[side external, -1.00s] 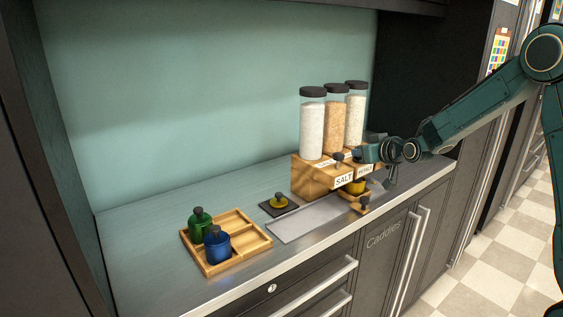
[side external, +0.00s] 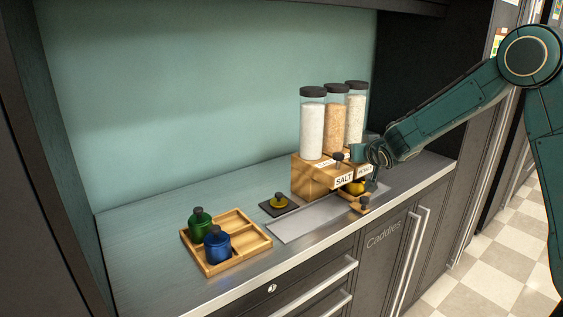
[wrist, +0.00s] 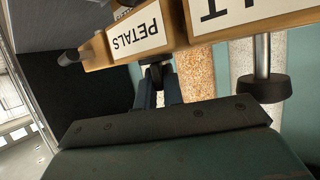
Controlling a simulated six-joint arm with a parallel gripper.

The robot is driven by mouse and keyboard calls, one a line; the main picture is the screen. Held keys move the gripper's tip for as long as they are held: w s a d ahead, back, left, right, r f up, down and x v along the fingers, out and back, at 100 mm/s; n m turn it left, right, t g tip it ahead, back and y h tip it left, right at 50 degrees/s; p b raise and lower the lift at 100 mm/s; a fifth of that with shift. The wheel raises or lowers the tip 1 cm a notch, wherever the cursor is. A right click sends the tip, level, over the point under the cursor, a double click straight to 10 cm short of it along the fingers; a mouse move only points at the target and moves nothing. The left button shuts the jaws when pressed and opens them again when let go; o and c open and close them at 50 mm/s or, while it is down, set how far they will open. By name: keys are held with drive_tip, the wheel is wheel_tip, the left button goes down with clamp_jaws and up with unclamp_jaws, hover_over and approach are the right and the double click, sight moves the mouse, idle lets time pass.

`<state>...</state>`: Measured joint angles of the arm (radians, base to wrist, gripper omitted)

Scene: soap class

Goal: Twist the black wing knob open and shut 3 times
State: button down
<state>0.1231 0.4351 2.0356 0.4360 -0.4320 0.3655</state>
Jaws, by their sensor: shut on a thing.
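The wooden dispenser (side external: 311,177) holds three clear jars with black lids: white (side external: 312,128), orange-pink (side external: 335,122) and pale grains (side external: 355,115). Its front has a SALT label (side external: 343,181) and a PETALS label (wrist: 137,32). My gripper (wrist: 157,86) is shut on the middle black wing knob (wrist: 155,72), beside the PETALS label. In the side view my gripper (side external: 358,153) covers most of that knob. Another black knob (side external: 338,157) stands free on the SALT side; it also shows in the wrist view (wrist: 270,88). A third knob (wrist: 69,57) is at the far left there.
A small wooden piece with a dark knob (side external: 363,204) is near the counter edge.

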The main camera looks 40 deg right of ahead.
drive_tip(key=shift+f+m+g+h, duration=0.1)
drive_tip(key=shift+m+g+h, duration=0.2)
drive_tip(key=shift+m, duration=0.1)
drive_tip(key=c, duration=1.5)
unclamp_jaws()
drive_tip(key=shift+a, duration=0.1)
drive_tip(key=shift+v, duration=6.85)
